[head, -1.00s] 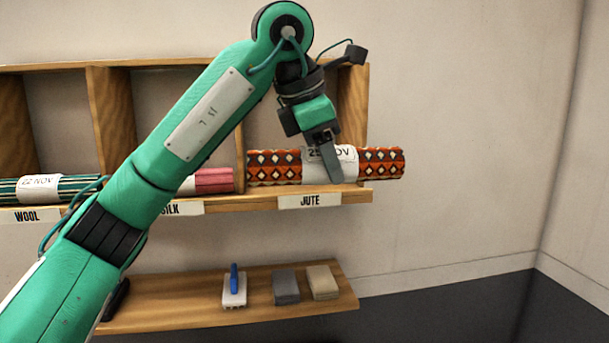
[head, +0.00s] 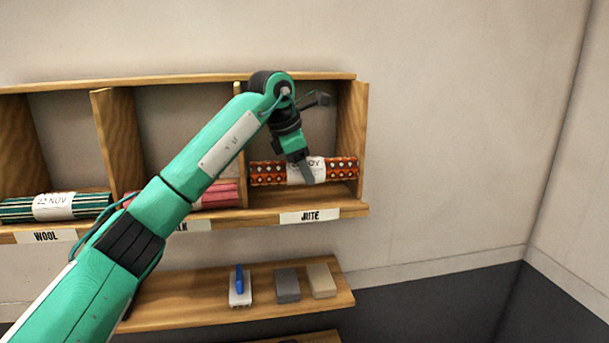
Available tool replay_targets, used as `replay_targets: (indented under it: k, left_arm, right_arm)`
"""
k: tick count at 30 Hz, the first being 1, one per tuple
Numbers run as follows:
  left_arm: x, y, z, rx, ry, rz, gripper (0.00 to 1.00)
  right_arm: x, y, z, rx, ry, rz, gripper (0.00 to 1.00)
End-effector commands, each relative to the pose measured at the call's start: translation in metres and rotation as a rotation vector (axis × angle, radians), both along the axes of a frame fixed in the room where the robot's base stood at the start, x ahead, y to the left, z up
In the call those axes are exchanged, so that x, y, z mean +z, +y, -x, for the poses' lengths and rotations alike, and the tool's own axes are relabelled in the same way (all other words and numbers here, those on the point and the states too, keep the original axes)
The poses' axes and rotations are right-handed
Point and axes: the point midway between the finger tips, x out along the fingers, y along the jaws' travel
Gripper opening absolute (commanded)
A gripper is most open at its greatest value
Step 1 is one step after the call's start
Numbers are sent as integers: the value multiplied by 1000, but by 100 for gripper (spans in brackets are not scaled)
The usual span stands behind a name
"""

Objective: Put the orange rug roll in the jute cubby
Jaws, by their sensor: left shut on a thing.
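The orange rug roll (head: 333,170), with dark and white diamonds and a white date label, lies level inside the jute cubby (head: 290,201), between its side walls. Bare wood of the cubby floor shows in front of it; I cannot tell whether the roll touches the floor. My left gripper (head: 306,172) reaches in from the upper left and is shut on the roll at its label, which it partly covers. The JUTE label (head: 310,216) is on the shelf's front edge below. My right gripper is not in view.
A pink rug roll (head: 218,196) lies in the silk cubby, partly behind my arm. A green striped roll (head: 90,206) lies in the wool cubby. A lower shelf (head: 200,312) holds a blue-handled brush (head: 239,290), a grey block (head: 287,286) and a beige block (head: 321,281).

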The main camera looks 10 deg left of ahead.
Motion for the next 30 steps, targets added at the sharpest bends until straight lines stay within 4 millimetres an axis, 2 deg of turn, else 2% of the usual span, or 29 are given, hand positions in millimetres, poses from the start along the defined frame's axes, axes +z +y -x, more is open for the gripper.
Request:
replay_targets:
  k: [1,8,14,18,30]
  left_arm:
    - [-2,0,0,-1,1,1,16]
    - [-14,0,0,0,-1,2,16]
    - [-37,0,1,-1,1,1,16]
    - [-42,1,-2,0,0,2,16]
    - [-48,1,-3,0,-3,1,16]
  right_arm:
    - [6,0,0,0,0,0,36]
    - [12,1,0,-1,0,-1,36]
    - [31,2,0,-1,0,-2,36]
    - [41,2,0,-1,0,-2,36]
    - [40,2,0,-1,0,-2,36]
